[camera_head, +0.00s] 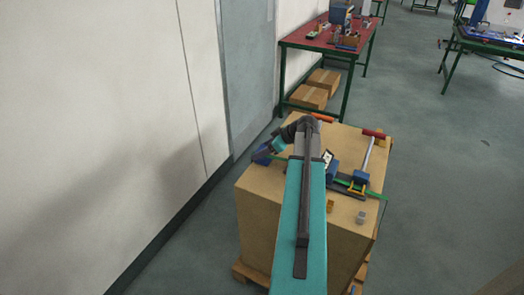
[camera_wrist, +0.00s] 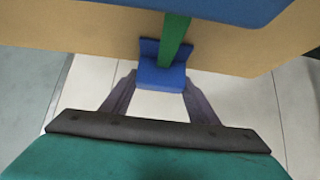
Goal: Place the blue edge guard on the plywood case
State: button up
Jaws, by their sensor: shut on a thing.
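The plywood case (camera_head: 265,183) is a large tan box low in the head view; its tan panel (camera_wrist: 100,32) also crosses the wrist view. The blue edge guard (camera_wrist: 160,76) is an L-shaped piece at the case's edge, with a green strap (camera_wrist: 175,35) running to it. My gripper (camera_wrist: 160,84) is shut on the guard, one finger on each side. In the head view my gripper (camera_head: 264,155) is at the case's left edge, with the guard (camera_head: 261,154) showing small there. Whether the guard lies fully flush on the case is unclear.
A wall (camera_head: 100,120) stands close on the left. Cartons (camera_head: 310,97) and a red-topped table (camera_head: 325,38) are behind.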

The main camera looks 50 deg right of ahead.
jog(key=shift+f, duration=0.15)
jog(key=o, duration=1.1)
jog(key=shift+r, duration=0.25)
jog(key=shift+b+v, duration=0.6)
jog(key=shift+v, duration=5.35)
jog(key=shift+d, duration=0.1)
